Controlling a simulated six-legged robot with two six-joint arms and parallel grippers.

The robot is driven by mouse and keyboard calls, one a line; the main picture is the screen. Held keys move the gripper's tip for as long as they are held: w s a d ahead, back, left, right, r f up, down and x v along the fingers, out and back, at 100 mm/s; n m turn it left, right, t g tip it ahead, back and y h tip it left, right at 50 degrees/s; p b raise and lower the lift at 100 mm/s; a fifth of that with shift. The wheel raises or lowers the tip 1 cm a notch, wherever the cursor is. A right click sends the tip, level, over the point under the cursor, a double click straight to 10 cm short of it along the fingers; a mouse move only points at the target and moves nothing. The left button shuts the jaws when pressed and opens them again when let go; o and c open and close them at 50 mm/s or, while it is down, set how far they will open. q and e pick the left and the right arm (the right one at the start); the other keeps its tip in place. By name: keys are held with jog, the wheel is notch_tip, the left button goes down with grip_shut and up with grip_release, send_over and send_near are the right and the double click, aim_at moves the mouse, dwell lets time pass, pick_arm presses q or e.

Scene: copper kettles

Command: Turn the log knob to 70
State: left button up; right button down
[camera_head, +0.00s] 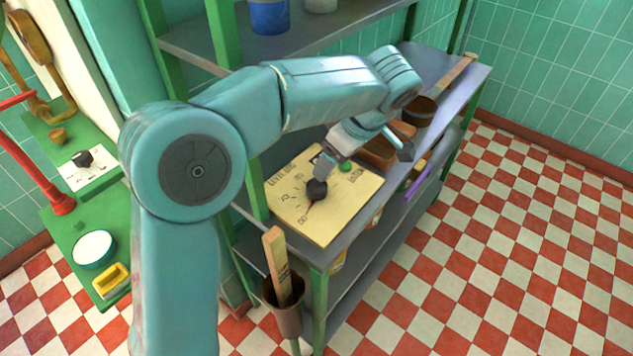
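A black knob (316,190) sits on a cream dial board (345,208) on the grey shelf top. The board has printed lettering and scale marks, too small to read surely. A short red pointer line runs from the knob toward the board's lower-left edge. A green button (346,167) shows near the board's far edge. My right gripper is not in view.
A second black knob (82,158) on a white panel sits on a green bench at left, near a red post (40,170). Brown containers (420,111) stand beyond the board. A holder (284,306) with a wooden stick hangs at the shelf's front. The checkered floor at right is clear.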

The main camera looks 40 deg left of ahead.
aim_at(319, 185)
pick_arm(q)
jog(key=x, duration=1)
jog(key=shift+a+f, duration=0.15)
jog(key=shift+f, duration=0.2)
jog(key=c, duration=1)
